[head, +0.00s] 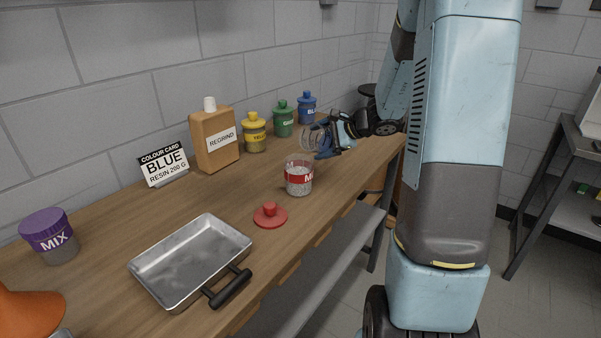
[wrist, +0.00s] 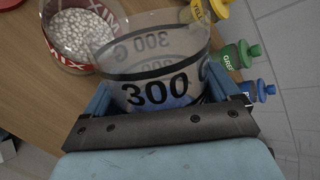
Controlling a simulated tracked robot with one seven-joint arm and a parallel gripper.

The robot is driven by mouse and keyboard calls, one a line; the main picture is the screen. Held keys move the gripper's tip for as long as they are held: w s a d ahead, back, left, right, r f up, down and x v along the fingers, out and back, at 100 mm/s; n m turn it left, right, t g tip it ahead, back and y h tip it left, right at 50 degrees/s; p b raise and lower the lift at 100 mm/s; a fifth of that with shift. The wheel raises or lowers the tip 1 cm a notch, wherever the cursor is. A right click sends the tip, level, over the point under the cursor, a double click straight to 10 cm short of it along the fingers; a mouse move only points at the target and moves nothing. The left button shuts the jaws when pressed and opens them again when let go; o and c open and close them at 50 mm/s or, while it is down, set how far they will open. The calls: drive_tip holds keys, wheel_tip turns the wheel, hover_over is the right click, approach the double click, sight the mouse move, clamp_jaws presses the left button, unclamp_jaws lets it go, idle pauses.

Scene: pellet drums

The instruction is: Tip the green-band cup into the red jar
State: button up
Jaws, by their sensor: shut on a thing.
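The red jar (head: 299,180) stands open and upright on the bench, with a red band and pale pellets inside. It also shows at the upper left of the wrist view (wrist: 70,62). My gripper (head: 334,142) is shut on a clear cup (wrist: 160,70) marked 300 G with dark lines. I see no green band on it. In the head view the cup (head: 314,137) looks tilted, beyond the jar and apart from it. Blue shows low through the cup wall; whether that is contents or a finger I cannot tell. A red knobbed lid (head: 270,215) lies before the jar.
A metal tray (head: 190,260), purple-lidded MIX jar (head: 52,236), BLUE card (head: 164,165) and REGRIND bottle (head: 216,140) stand to the left.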

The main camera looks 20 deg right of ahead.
drive_tip(key=shift+w+f, duration=0.1)
drive_tip(key=shift+f, duration=0.1)
drive_tip(key=shift+r, duration=0.15)
drive_tip(key=shift+a+r+n+t+h+p, duration=0.15)
drive_tip(key=shift+r+n+t+h+p, duration=0.15)
drive_tip(key=shift+r+n+h+p, duration=0.6)
drive_tip(key=shift+a+f+m+p, duration=0.1)
drive_tip(key=shift+f+m+p, duration=0.2)
drive_tip(key=shift+f, duration=0.05)
drive_tip(key=shift+s+a+r, duration=0.1)
drive_tip(key=shift+s+a, duration=0.05)
drive_tip(key=shift+s, duration=0.05)
drive_tip(key=shift+s+a+r+n+h, duration=0.15)
drive_tip(key=shift+a+r+n+h, duration=0.15)
drive_tip(key=shift+a+n, duration=0.1)
